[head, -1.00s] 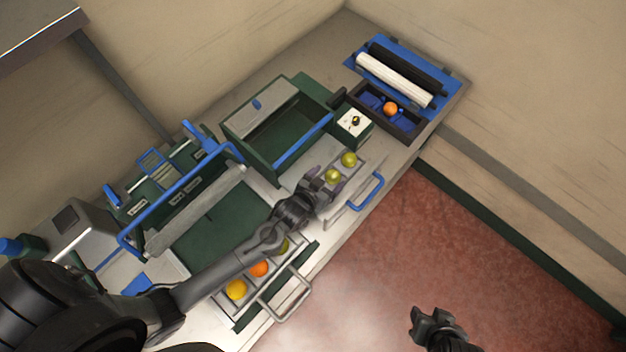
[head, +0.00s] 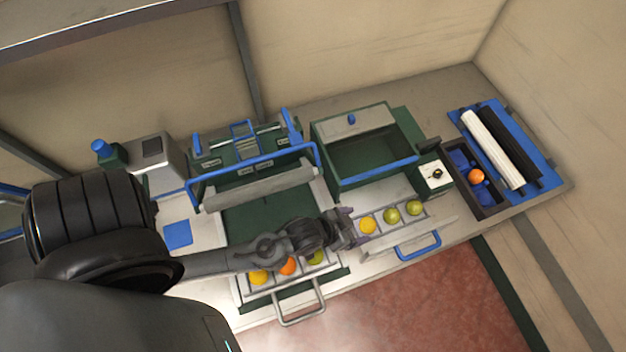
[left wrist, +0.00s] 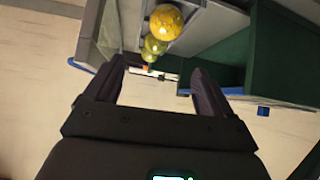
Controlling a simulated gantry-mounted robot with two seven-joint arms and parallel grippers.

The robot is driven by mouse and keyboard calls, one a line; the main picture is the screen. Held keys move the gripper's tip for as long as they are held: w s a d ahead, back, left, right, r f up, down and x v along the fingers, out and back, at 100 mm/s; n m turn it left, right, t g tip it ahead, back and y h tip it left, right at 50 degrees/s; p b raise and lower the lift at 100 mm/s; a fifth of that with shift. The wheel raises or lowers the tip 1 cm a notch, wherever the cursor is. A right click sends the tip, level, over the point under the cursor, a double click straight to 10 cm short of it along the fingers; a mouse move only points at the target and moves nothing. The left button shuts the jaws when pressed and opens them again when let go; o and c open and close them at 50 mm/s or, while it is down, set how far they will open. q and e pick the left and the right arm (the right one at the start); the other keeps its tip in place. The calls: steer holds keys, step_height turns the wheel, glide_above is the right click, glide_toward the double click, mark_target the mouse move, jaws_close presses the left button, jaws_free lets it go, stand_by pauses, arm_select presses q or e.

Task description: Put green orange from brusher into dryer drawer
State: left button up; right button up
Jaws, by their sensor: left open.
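A drawer with a blue handle (head: 418,247) holds a row of fruit: a yellow orange (head: 367,225) and two green oranges (head: 391,215) (head: 414,207). My left gripper (head: 354,227) is open and empty just left of the yellow orange. In the left wrist view the yellow orange (left wrist: 166,22) is nearest, beyond the open fingers (left wrist: 160,85), with the green ones (left wrist: 155,45) behind it. A second drawer with a grey handle (head: 300,308) holds a yellow orange (head: 258,277), an orange one (head: 288,266) and a green one (head: 316,256), partly under my left arm. My right gripper is out of view.
A green open-topped box (head: 366,155) stands behind the blue-handled drawer. A dark tray (head: 489,208) at the right holds one orange fruit (head: 477,175) beside rollers (head: 492,148). A green machine with a blue bar (head: 252,165) stands at the left. Red floor lies in front.

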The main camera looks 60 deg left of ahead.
arm_select(q)
steer(key=s+a+r+g, duration=0.2)
steer(key=s+g, duration=0.1)
steer(key=s, duration=0.2)
steer(key=s+a+r+g+y, duration=0.1)
steer(key=s+a+r+g, duration=0.1)
steer(key=s, duration=0.4)
steer(key=shift+a+r+m+g, duration=0.35)
steer(key=shift+r+m+g, duration=0.05)
steer(key=shift+r+g, duration=0.1)
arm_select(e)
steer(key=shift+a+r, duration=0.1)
